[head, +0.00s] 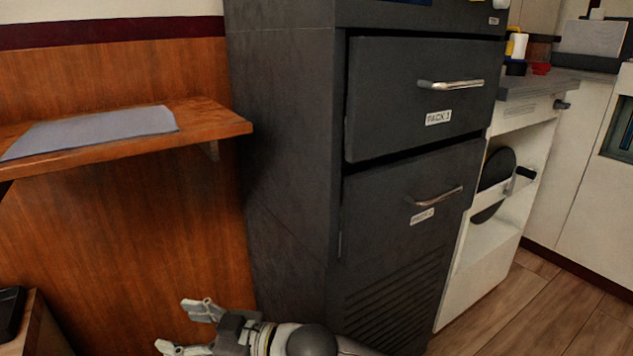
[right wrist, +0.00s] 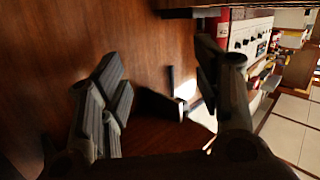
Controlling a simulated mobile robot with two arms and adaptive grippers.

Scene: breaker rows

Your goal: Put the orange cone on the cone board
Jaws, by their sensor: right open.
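I cannot make out an orange cone or a cone board in either view. My right gripper (head: 173,325) is low in the head view, in front of the wood panel and left of the dark cabinet. Its two fingers are spread apart with nothing between them. In the right wrist view the open fingers of the right gripper (right wrist: 160,82) face a brown wood surface. My left gripper does not show.
A wooden shelf (head: 225,125) with a grey mat (head: 95,130) juts out above my right gripper. A tall dark cabinet (head: 285,150) with two handled fronts stands beside it. A grey counter (head: 525,85) with small coloured items is at right. Wood floor (head: 545,310) is clear there.

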